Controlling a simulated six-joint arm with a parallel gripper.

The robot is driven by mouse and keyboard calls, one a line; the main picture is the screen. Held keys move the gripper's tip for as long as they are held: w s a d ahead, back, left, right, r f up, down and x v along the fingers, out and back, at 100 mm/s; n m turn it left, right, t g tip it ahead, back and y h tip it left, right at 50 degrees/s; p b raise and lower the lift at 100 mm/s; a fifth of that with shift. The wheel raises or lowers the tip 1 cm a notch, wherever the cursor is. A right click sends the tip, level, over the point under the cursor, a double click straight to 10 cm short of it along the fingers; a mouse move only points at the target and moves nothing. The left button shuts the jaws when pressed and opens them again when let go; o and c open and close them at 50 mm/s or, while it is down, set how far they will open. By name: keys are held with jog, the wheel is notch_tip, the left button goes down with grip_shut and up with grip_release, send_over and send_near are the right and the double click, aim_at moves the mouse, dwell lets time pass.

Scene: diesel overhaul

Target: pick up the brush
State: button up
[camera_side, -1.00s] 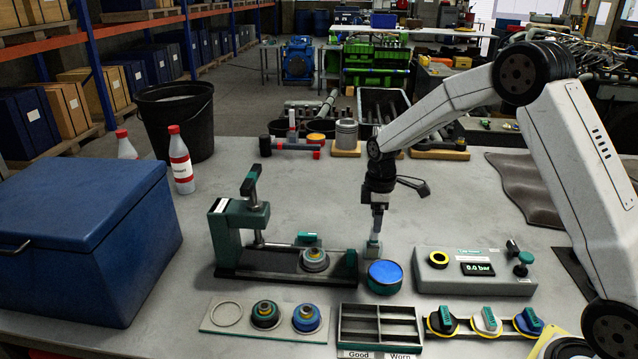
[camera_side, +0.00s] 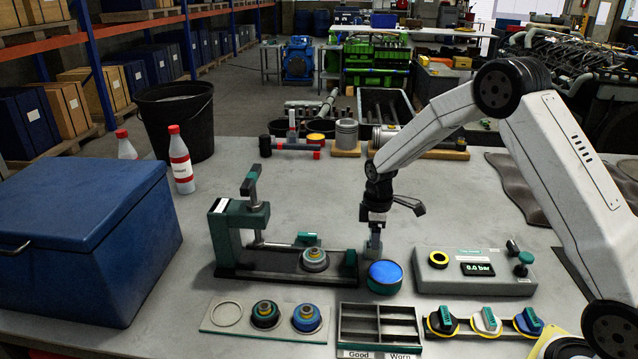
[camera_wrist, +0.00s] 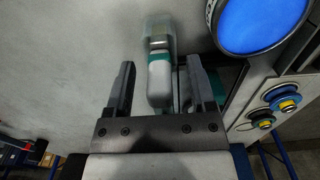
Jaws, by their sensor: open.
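In the wrist view a pale grey and teal item, seemingly the brush (camera_wrist: 160,72), shows between the two fingers of my gripper (camera_wrist: 154,85). Its far end is blurred. A gap shows on both sides of it, and I cannot tell its depth relative to the fingertips. In the side view my gripper (camera_side: 375,240) points down just behind a blue-topped round tin (camera_side: 385,273), at the right end of the clamp fixture (camera_side: 290,262). The brush cannot be made out clearly there. My gripper is open.
A grey pressure box (camera_side: 470,272) stands to the right. A divided sorting tray (camera_side: 378,327) and a plate with rings (camera_side: 286,329) lie in front. A blue chest (camera_side: 85,240) fills the left. The bench behind the gripper is mostly clear.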

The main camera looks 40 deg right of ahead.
grip_shut()
jog(key=shift+r, duration=0.15)
jog(key=shift+r, duration=0.85)
jog(key=s+a+r, duration=0.2)
jog(key=s+r, duration=0.9)
jog(key=s, duration=0.3)
jog(key=shift+a, duration=0.15)
dwell(0.3)
